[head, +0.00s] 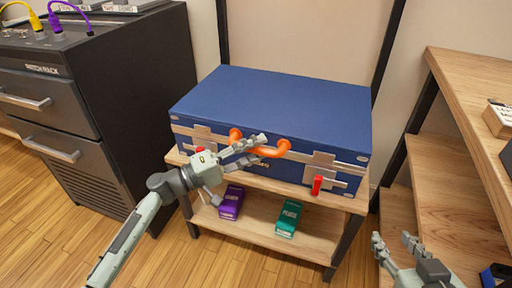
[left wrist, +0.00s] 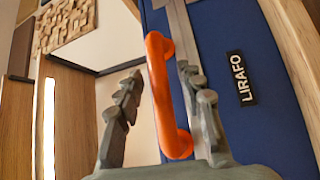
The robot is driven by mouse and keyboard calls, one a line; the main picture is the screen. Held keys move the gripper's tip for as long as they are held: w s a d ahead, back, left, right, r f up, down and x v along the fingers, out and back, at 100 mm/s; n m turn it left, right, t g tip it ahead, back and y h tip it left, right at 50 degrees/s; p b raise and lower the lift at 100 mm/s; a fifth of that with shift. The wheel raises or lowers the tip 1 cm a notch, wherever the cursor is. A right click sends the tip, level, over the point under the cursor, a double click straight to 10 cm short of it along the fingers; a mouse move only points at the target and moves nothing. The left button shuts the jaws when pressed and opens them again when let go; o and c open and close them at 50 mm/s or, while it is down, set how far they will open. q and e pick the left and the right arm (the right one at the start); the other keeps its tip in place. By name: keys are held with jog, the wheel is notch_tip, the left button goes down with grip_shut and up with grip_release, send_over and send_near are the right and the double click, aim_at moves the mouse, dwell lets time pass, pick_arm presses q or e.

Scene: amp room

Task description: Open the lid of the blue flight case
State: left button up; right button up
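The blue flight case (head: 280,95) lies on a wooden shelf stand with its lid shut. It has metal trim, red latch tabs at its front, one of them at the right (head: 317,185), and an orange handle (head: 283,147). My left gripper (head: 256,150) is at the handle, covering part of the front. In the left wrist view the orange handle (left wrist: 162,95) stands between its two parted fingers, with a gap to the left finger; I cannot tell if the right finger touches it. My right gripper (head: 396,242) is open and empty at the lower right, apart from the case.
A dark patch rack (head: 90,90) with drawers stands at the left. A purple pedal (head: 231,202) and a green pedal (head: 289,218) sit on the lower shelf (head: 258,228). Wooden shelving (head: 460,85) is at the right.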

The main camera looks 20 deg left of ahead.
pick_arm(q)
jog(key=shift+w, duration=0.1)
jog(key=shift+d, duration=0.1)
grip_shut()
jog(key=shift+r, duration=0.1)
dwell(0.4)
